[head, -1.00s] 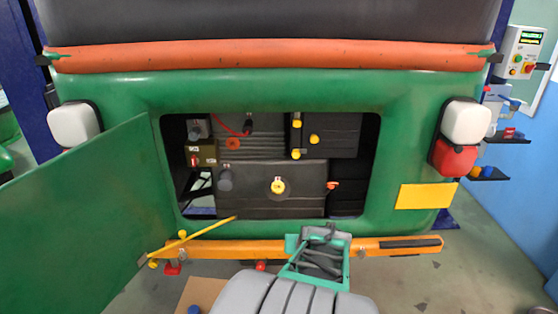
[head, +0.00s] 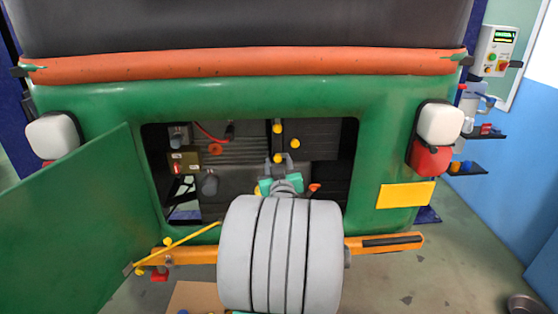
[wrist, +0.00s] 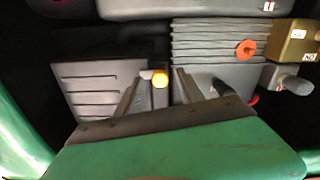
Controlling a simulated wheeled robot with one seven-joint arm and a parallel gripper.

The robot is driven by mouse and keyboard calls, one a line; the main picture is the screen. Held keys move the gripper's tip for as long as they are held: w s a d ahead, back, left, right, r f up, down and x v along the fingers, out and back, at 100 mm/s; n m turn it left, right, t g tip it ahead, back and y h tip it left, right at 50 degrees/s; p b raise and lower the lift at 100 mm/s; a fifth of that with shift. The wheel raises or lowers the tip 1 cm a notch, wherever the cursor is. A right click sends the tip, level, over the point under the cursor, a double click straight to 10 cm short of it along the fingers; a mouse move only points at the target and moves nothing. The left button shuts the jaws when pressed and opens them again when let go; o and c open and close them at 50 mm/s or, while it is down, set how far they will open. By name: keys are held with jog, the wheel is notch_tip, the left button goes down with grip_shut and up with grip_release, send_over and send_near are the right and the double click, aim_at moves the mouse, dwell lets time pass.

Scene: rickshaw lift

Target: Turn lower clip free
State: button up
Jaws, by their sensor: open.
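The lower clip (head: 278,158) is a small yellow-tipped grey latch at the lower left edge of a dark box (head: 325,137) in the rear opening. It also shows in the wrist view (wrist: 160,79), where the scene appears upside down. My gripper (wrist: 159,86) is open, with one finger on either side of the clip; I cannot tell whether they touch it. In the head view my gripper (head: 279,184) is partly hidden by my arm. Another yellow clip (head: 277,127) sits above, and a yellow knob (head: 295,143) is on the box face.
An open green flap (head: 70,210) hangs left of the opening, with a yellow rod (head: 190,236) near its base. A ribbed grey unit (wrist: 215,45) with an orange knob (wrist: 245,50) is beside the clip. An orange bumper bar (head: 385,243) crosses below.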

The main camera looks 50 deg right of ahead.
jog(key=shift+c, duration=0.3)
grip_shut()
jog(key=shift+d, duration=0.1)
